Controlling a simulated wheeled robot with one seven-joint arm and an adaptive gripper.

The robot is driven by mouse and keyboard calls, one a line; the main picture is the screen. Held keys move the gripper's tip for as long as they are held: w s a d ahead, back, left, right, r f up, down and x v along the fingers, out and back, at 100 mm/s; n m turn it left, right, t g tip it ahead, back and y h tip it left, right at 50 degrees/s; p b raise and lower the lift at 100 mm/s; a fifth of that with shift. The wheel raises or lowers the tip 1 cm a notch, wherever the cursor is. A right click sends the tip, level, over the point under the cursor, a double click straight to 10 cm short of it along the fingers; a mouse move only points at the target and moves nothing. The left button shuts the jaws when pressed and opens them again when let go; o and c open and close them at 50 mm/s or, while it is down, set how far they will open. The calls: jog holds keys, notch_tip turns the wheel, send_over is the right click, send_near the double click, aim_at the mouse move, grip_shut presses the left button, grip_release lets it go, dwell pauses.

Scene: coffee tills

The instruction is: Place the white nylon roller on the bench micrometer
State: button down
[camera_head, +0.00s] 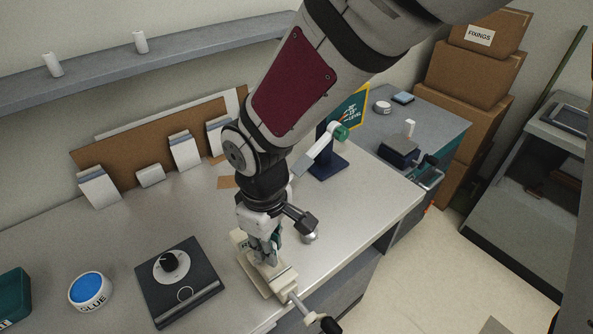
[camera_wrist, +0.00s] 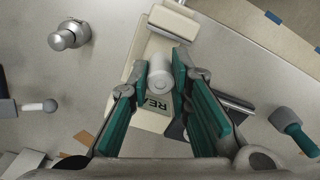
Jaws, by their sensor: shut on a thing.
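My gripper (camera_head: 264,254) points down over a cream screw-type fixture (camera_head: 278,283) near the bench's front edge. In the wrist view my gripper (camera_wrist: 160,72) has its teal pads shut on the white nylon roller (camera_wrist: 158,77), seen nearly end-on. The fixture's cream block (camera_wrist: 174,22) and partly hidden lettering show around the roller. I cannot tell whether the roller touches the fixture. The fingers hide the roller in the head view. A dark block device (camera_head: 400,151) with a small white upright piece stands on the side bench; I cannot tell which device is the bench micrometer.
A dark plate with a white disc (camera_head: 170,268) and a glue tub (camera_head: 90,291) lie to the left. A blue stand (camera_head: 326,165) is behind my gripper. A metal knob-like piece (camera_wrist: 69,35) stands close by. Bare bench lies at the left middle.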

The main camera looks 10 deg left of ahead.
notch_tip(320, 180, down, 3)
jog(key=shift+f+b, duration=0.15)
jog(key=shift+b, duration=1)
jog(key=shift+f, duration=0.1)
jog(key=shift+f, duration=0.15)
jog(key=c, duration=1.5)
grip_release()
jog(key=shift+o, duration=0.2)
